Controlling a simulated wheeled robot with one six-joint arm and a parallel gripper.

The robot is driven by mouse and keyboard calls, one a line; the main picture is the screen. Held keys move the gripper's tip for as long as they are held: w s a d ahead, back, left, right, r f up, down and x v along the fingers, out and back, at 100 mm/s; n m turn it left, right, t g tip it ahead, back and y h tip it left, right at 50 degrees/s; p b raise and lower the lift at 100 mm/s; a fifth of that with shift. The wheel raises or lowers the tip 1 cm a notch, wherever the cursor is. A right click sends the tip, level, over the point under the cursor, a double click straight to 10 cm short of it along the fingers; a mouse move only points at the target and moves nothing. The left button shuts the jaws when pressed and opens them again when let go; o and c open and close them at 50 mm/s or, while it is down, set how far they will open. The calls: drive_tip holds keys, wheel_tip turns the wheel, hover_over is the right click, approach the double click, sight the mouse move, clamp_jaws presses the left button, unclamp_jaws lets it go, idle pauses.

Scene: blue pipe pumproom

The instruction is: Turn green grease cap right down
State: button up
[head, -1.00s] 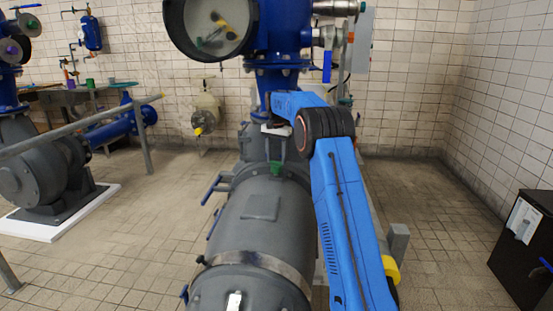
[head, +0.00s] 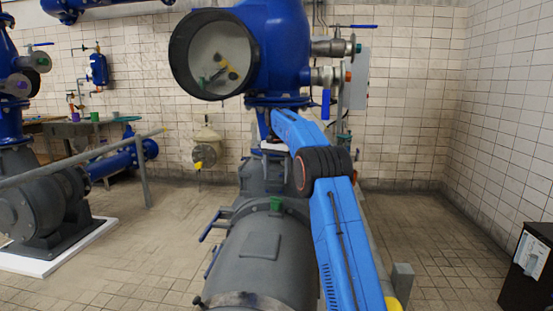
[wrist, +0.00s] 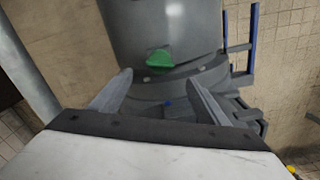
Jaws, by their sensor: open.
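The green grease cap (head: 276,204) sits on top of the grey pump casing near its far end, below the blue pipe column. In the wrist view the green cap (wrist: 159,60) is beyond my fingertips, roughly midway between them. My gripper (wrist: 157,82) is open and empty, with its two grey fingers spread apart. A gap shows between the fingertips and the cap. In the head view my blue arm reaches along the right side of the pump, and the white gripper body (head: 274,147) shows beyond the cap; its fingers are hidden there.
The grey pump casing (head: 262,246) fills the lower middle. Blue pipework with a round glass-fronted housing (head: 213,56) stands close above and behind my gripper. A blue-handled valve (head: 326,100) hangs at its right. Grey railing (head: 90,157) runs at left; open floor lies right.

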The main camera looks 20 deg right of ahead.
wheel_tip(320, 180, up, 8)
drive_tip(key=shift+r, duration=0.2)
idle(0.7)
drive_tip(key=s+a+r+n+t, duration=0.1)
drive_tip(key=s+a+r, duration=0.25)
drive_tip(key=s, duration=0.35)
drive_tip(key=s+a+r+n, duration=0.2)
drive_tip(key=s+r, duration=0.2)
drive_tip(key=s, duration=0.2)
drive_tip(key=s+a+n+t, duration=0.1)
drive_tip(key=s+a, duration=0.2)
drive_tip(key=s, duration=0.6)
drive_tip(key=s+a+n, duration=0.1)
drive_tip(key=s+a, duration=0.1)
drive_tip(key=s, duration=0.7)
drive_tip(key=s+a+f+n+t, duration=0.1)
drive_tip(key=s+f, duration=0.7)
drive_tip(key=s, duration=0.3)
drive_tip(key=s+a+f+n+t, duration=0.1)
drive_tip(key=s+a+f+n, duration=0.1)
drive_tip(key=s+f, duration=0.6)
drive_tip(key=s+a+f+n, duration=0.1)
drive_tip(key=s+f+n, duration=0.1)
drive_tip(key=s+f, duration=0.6)
drive_tip(key=s, duration=0.5)
drive_tip(key=shift+s+a+t, duration=0.35)
drive_tip(key=shift+t, duration=0.05)
